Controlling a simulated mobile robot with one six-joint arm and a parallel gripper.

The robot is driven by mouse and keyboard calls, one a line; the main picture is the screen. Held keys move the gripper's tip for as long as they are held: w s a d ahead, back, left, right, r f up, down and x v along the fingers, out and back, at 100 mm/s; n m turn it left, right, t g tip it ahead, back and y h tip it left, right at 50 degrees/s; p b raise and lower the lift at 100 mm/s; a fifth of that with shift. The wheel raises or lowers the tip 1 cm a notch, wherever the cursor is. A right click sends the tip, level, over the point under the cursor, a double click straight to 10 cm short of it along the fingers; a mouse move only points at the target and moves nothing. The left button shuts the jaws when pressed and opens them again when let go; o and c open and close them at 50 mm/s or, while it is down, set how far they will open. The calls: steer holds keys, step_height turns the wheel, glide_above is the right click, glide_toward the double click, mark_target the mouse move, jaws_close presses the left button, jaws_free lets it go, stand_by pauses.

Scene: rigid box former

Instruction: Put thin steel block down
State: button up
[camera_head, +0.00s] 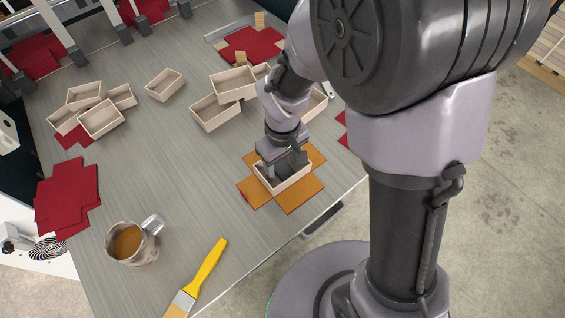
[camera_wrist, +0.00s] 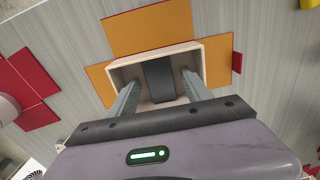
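The thin steel block is a dark grey bar (camera_wrist: 158,80) in the wrist view, lying inside an open pale wooden box (camera_wrist: 194,55). The box sits on an orange cross-shaped sheet (camera_wrist: 150,28). My gripper (camera_wrist: 160,80) reaches down into the box with one finger on each side of the block. A small gap shows between each fingertip and the block, so the fingers look open. In the head view my gripper (camera_head: 284,160) is over the box (camera_head: 287,184) on the orange sheet (camera_head: 301,196); the block is hard to make out there behind the gripper.
Several pale boxes (camera_head: 165,84) lie farther back. Red sheets (camera_head: 68,195) lie at the left. The table between is clear.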

steer(key=shift+r, duration=0.1)
step_height(320, 180, up, 11)
steer(key=p, duration=0.5)
step_height(320, 180, up, 11)
steer(key=m+t+y, duration=0.1)
steer(key=m+t, duration=0.2)
steer(key=m, duration=0.3)
glide_above(283, 168)
steer(key=s+d, duration=0.5)
steer(key=s+d+r+m+t+y, duration=0.1)
steer(key=s+r+m+t, duration=0.1)
steer(key=s+r+m, duration=0.2)
steer(key=shift+s+d+r+m+t, duration=0.15)
steer(key=shift+s+d+m+t, duration=0.2)
steer(key=shift+s, duration=0.75)
step_height(283, 168, down, 8)
steer(key=b, duration=0.8)
steer(key=shift+f+b, duration=0.25)
steer(key=shift+b, duration=0.15)
